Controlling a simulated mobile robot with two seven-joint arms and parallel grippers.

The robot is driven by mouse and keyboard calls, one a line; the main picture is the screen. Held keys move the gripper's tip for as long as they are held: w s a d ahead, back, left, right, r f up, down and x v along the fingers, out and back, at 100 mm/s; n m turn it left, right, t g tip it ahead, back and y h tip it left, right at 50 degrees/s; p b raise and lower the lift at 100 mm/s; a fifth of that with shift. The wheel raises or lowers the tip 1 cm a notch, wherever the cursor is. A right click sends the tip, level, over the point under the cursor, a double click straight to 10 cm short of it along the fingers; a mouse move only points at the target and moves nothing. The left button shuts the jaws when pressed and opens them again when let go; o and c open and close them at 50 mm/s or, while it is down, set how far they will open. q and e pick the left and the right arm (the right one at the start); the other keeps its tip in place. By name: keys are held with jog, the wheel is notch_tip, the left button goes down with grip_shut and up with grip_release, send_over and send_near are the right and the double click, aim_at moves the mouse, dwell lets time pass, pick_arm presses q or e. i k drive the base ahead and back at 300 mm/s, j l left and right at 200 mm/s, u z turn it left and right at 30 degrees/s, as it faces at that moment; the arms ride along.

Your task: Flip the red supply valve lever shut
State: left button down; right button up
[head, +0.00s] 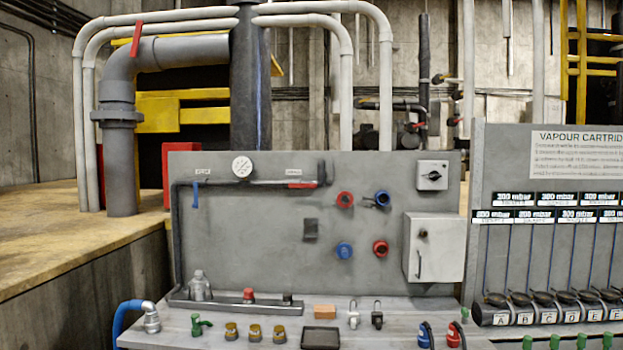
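A red lever (301,185) is on the upper part of the grey upright panel (270,225). It lies level, in line with the dark pipe (262,182) that runs across the panel's top. A small white label (293,170) sits above it, too small to read surely. A blue lever (195,194) hangs down at the pipe's left end, under another label. A round white gauge (242,166) sits on the pipe between the two levers. Neither of my grippers shows in the head view.
Red and blue round fittings and a grey box (434,247) are right of the red lever. The bench (200,336) below holds a clear bottle (199,286), a brown block (325,311), a black tray (321,338) and several fittings. A cartridge rack (550,250) stands right.

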aim_at(313, 186)
jog(key=i+l, duration=0.1)
jog(key=i, duration=0.4)
jog(key=i+l, duration=0.1)
jog(key=i, duration=0.4)
jog(key=i+l, duration=0.15)
jog(key=i, duration=0.35)
jog(key=i+l, duration=0.1)
jog(key=i, duration=0.45)
jog(key=j+u, duration=0.05)
